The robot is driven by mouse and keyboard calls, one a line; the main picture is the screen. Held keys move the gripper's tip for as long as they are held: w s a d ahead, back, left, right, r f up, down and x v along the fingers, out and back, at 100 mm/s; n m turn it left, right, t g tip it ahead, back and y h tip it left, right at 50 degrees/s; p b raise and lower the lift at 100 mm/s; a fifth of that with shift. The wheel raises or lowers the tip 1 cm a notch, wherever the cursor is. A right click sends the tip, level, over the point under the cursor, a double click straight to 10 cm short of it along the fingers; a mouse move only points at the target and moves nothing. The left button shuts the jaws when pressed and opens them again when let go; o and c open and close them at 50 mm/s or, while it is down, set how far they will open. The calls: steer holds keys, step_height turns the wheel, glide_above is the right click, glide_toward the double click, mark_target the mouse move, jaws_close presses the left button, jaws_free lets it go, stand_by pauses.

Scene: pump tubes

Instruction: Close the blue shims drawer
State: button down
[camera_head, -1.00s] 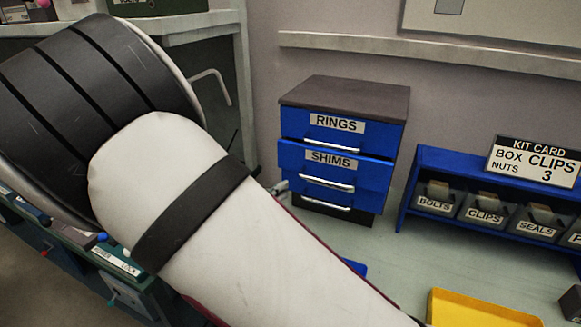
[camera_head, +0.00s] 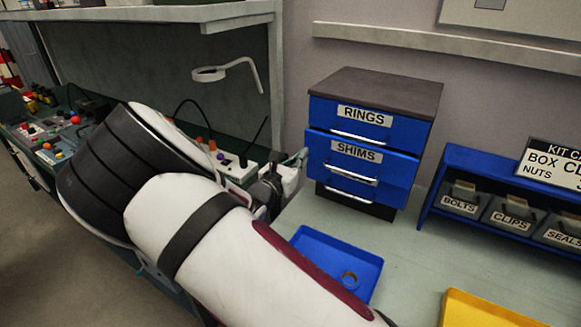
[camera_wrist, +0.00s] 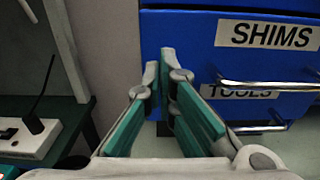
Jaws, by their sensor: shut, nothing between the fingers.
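The blue shims drawer (camera_head: 360,160) is the middle drawer of a small blue cabinet with a dark top (camera_head: 375,90). It stands out a little past the drawer above it, so it is partly open. In the wrist view its blue front with the SHIMS label (camera_wrist: 270,35) and silver handle fills the upper right. My gripper (camera_wrist: 160,68) is shut and empty, its green-padded fingers pointing at the left part of that front. Whether the tips touch it I cannot tell. In the head view my gripper (camera_head: 298,160) is at the cabinet's left side, partly hidden by my arm.
The rings drawer (camera_head: 368,117) above looks closed. The tools drawer (camera_wrist: 250,92) below is partly hidden. A blue tray (camera_head: 340,250) holding a ring lies in front of the cabinet. A bin rack (camera_head: 490,165) stands right, a yellow tray (camera_head: 485,310) at front right. A cluttered bench is left.

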mark_target(310, 147)
steer(key=shift+x, duration=1.6)
steer(key=x, duration=0.2)
steer(key=shift+w+d, duration=0.25)
steer(key=shift+w, duration=0.05)
steer(key=shift+w+r, duration=0.1)
